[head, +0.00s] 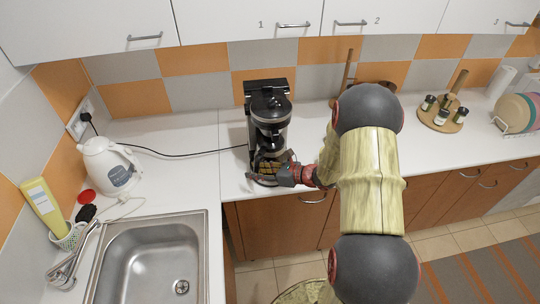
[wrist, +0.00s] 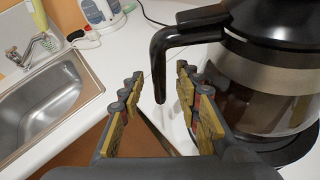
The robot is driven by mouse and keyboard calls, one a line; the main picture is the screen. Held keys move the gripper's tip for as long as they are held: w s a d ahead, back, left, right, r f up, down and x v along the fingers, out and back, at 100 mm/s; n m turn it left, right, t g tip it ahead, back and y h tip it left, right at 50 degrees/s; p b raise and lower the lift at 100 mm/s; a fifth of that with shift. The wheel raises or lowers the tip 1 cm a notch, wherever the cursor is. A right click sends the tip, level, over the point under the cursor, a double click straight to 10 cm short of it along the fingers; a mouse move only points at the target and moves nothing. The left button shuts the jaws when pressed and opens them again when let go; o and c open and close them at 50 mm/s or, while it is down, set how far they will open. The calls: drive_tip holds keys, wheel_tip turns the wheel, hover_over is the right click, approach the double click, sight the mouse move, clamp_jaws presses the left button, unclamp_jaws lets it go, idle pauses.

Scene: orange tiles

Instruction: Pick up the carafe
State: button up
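The black coffee maker (head: 268,110) stands on the white counter against the tiled wall. The carafe sits in its lower part, mostly hidden behind my gripper in the head view. In the wrist view the glass carafe (wrist: 258,88), with dark contents and a metal band, fills the right side. Its black handle (wrist: 165,52) arches left and hangs down between my fingertips. My gripper (wrist: 158,100) is open, with a finger on each side of the handle's lower end. I see a gap on the left of the handle; contact on the right is unclear. It also shows in the head view (head: 275,170).
A sink (head: 150,262) is set in the counter at the left, with a white kettle (head: 108,165) behind it. A black cord (head: 180,154) crosses the counter to the coffee maker. A round tray (head: 430,125) with jars stands at the right. The counter's front edge is below my gripper.

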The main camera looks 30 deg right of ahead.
drive_tip(key=shift+c, duration=0.6)
drive_tip(key=c, duration=0.7)
clamp_jaws()
drive_tip(key=shift+r, duration=0.1)
